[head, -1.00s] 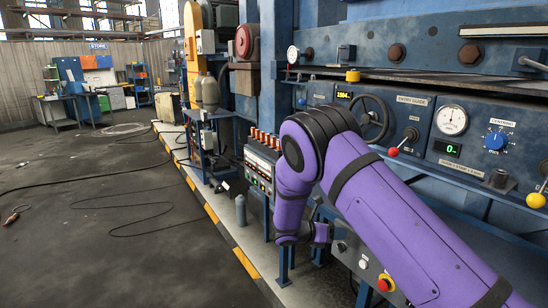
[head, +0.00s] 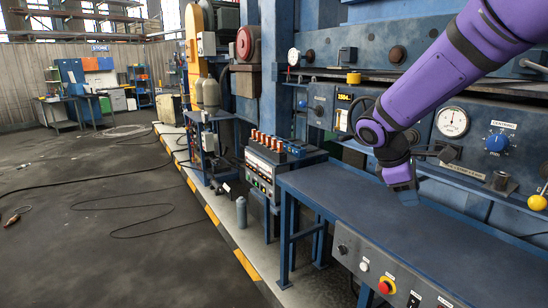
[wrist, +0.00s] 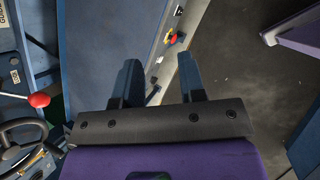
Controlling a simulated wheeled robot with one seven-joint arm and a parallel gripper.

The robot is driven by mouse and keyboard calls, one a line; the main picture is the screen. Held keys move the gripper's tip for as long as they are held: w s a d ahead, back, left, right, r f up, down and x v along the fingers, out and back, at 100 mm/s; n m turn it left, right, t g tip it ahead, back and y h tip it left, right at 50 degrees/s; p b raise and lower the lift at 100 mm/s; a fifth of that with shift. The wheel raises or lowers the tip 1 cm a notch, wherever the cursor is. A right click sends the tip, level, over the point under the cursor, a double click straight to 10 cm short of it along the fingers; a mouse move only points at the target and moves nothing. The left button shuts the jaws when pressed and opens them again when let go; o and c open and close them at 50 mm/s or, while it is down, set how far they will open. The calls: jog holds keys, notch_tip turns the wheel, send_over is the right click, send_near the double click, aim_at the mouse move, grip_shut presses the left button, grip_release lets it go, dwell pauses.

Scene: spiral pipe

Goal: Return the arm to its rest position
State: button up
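My purple arm (head: 455,55) comes in from the upper right of the head view and slopes down to the left. My gripper (head: 405,196) hangs above the blue bench top (head: 355,200), in front of the machine panel. In the wrist view, the two blue-grey fingers of my gripper (wrist: 158,72) stand apart with nothing between them. The head view does not clearly show the gap between the fingers.
The machine panel behind my arm carries a dial gauge (head: 452,122), a blue knob (head: 496,142) and a yellow ball handle (head: 537,202). A red emergency button (head: 386,286) sits on the bench front. The floor (head: 100,220) at left is open, with cables.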

jog(key=s+r+m+t+y, duration=0.1)
jog(key=s+r+m+y, duration=0.1)
jog(key=s, duration=0.6)
jog(key=s+r+m+t+y, duration=0.2)
jog(key=s+r+m, duration=0.2)
jog(key=s+m, duration=0.2)
jog(key=s+r+m+t+y, duration=0.2)
jog(key=s+m, duration=0.2)
jog(key=s, duration=0.6)
jog(key=shift+s+r, duration=0.35)
jog(key=shift+r, duration=0.05)
